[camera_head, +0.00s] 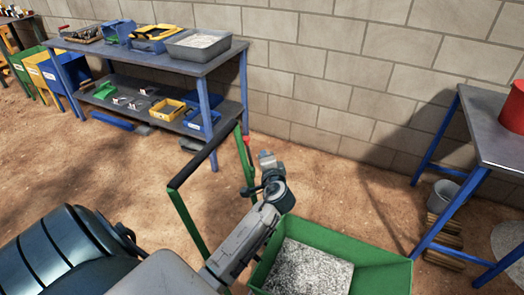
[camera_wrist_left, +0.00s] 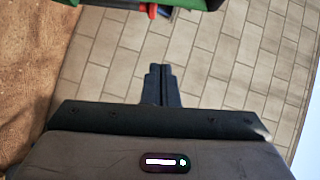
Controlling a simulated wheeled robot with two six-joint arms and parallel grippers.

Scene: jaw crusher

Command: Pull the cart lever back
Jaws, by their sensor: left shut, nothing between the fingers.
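The green cart has a tray (camera_head: 385,275) of grey gravel and an upright frame with a black handlebar (camera_head: 203,157). A small red part, apparently the lever's grip (camera_head: 247,142), shows beside the frame's right post. In the left wrist view an orange-red part (camera_wrist_left: 149,8) shows at the top edge by the green frame; most of it is cut off. My left gripper (camera_head: 266,158) is shut and empty, just right of the red part in the head view. Its closed fingers (camera_wrist_left: 158,82) point toward the red part, with a visible gap. My right gripper is out of view.
A blue-legged workbench (camera_head: 215,62) with trays and bins stands against the block wall (camera_head: 330,75). At right, another table (camera_head: 490,130) holds a red container (camera_head: 513,108), with a bucket (camera_head: 443,195) below. Bare ground lies between the cart and wall.

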